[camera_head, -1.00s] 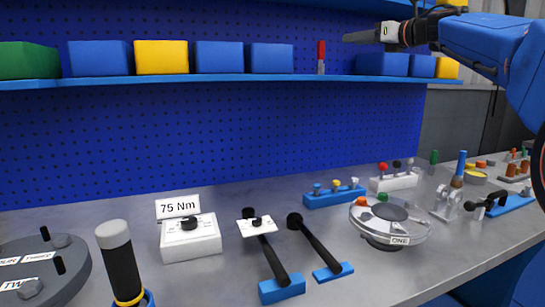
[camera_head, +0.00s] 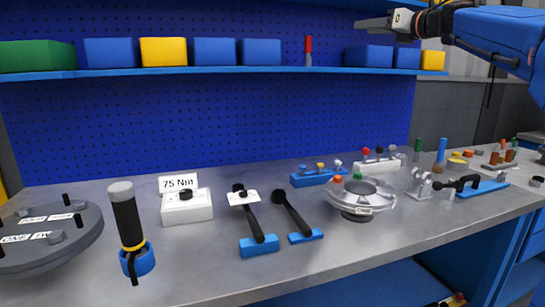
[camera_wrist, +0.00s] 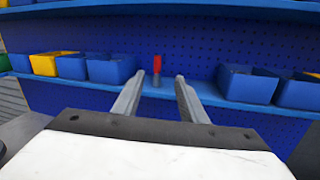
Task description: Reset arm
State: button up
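The blue shelf (camera_head: 250,70) carries blue, green and yellow bins. On the bench (camera_head: 330,257) stand a "75 Nm" box (camera_head: 187,206), two black-handled tools, a black cylinder in a blue holder (camera_head: 128,220), a dark round plate (camera_head: 85,228) and small racks. The bench front is clear.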

jog(key=s+d+f+m+t+h, duration=0.2)
jog(key=s+d+f+m+h, duration=0.3)
jog(key=m, duration=0.6)
jog(key=s+d+f+m+t+h, duration=0.15)
jog(key=s+f+m+h, duration=0.35)
jog(key=m, duration=0.6)
jog(key=s+d+f+m+g+h, duration=0.1)
jog(key=s+f+m+g+h, duration=0.15)
jog(key=s+f+m, duration=0.4)
jog(key=s+d+f+m+g+h, duration=0.1)
jog(key=s+d+f+m+g, duration=0.2)
jog(key=f, duration=0.7)
jog(key=s+a+f+m+g+y, duration=0.1)
jog(key=s+a+f+m+g, duration=0.2)
jog(key=s+f, duration=0.6)
jog(key=s+a+f+m+g+y, duration=0.1)
jog(key=s+a+f+m+g, duration=0.2)
jog(key=s+f, duration=0.5)
jog(key=s+a+f+m+g+y, duration=0.2)
jog(key=s+f, duration=0.7)
jog(key=f, duration=0.6)
jog(key=shift+s+a+f+m+g, duration=0.35)
jog(key=shift+a+m+g, duration=0.35)
jog(key=shift+a, duration=0.4)
